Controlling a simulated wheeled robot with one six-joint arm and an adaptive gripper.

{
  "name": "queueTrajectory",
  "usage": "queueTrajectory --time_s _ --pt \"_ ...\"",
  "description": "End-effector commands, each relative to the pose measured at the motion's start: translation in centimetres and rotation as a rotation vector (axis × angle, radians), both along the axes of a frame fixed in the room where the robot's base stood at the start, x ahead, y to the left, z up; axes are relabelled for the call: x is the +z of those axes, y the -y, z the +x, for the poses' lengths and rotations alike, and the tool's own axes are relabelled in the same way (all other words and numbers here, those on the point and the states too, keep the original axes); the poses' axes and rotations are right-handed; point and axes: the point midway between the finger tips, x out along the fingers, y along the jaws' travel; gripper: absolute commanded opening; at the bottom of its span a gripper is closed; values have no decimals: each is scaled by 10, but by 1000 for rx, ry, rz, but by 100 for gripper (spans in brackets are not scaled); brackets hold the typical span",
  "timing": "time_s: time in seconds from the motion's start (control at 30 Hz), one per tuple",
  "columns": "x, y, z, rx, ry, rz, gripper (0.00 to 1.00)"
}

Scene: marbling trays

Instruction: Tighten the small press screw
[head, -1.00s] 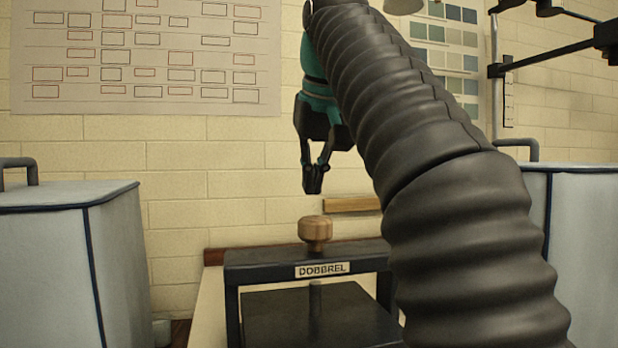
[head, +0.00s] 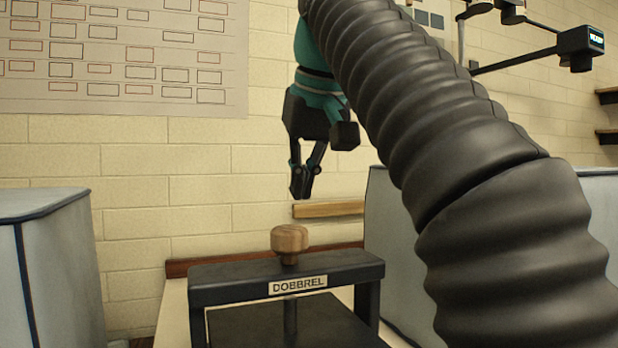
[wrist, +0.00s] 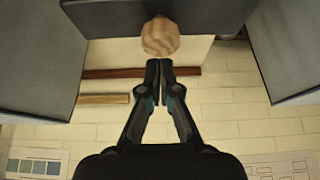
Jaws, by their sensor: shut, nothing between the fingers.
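The press screw's round wooden knob (head: 290,239) stands on top of the black press frame (head: 340,266), which bears a label reading DOBBREL. The screw's dark shaft (head: 291,318) shows below the crossbar. My gripper (head: 300,194) is shut and empty, pointing down above the knob with a gap between them in the head view. In the wrist view the closed fingertips (wrist: 160,64) lie just below the pale wooden knob (wrist: 160,36) in the picture. The press frame (wrist: 105,18) shows behind the knob there.
Grey covered boxes stand left (head: 55,265) and right (head: 385,230) of the press. A wooden strip (head: 328,209) is on the brick wall behind. A chart (head: 120,60) hangs at upper left. Dark rails (head: 520,60) reach in at upper right.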

Motion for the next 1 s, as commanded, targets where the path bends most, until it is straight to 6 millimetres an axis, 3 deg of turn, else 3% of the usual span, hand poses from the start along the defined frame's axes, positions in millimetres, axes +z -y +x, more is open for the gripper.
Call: queueTrajectory --time_s 0.53,1.0 --pt "-57 2 0 -4 0 0 0" --pt "-64 2 0 -4 1 0 0"
